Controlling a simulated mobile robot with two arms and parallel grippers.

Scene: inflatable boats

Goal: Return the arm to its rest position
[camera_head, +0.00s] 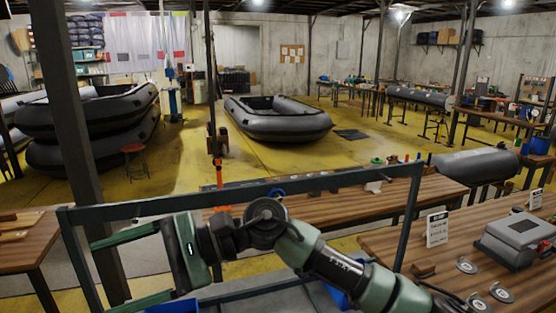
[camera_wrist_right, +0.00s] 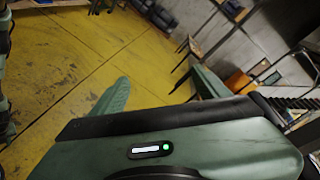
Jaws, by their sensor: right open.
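My right arm comes in from the lower right in the head view and stretches leftward across the front. Its green and black gripper (camera_head: 100,277) points left with its two green fingers wide apart. Nothing is between the fingers. In the right wrist view the gripper (camera_wrist_right: 160,85) also shows its fingers apart, with the yellow floor (camera_wrist_right: 75,75) beyond them. My left gripper is in neither view.
A dark metal frame (camera_head: 150,207) stands close around the gripper. Wooden workbenches (camera_head: 345,207) lie behind and to the right; the right one holds a grey case (camera_head: 517,238) and metal discs (camera_head: 502,294). Grey inflatable boats (camera_head: 277,119) rest on the open yellow floor beyond.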

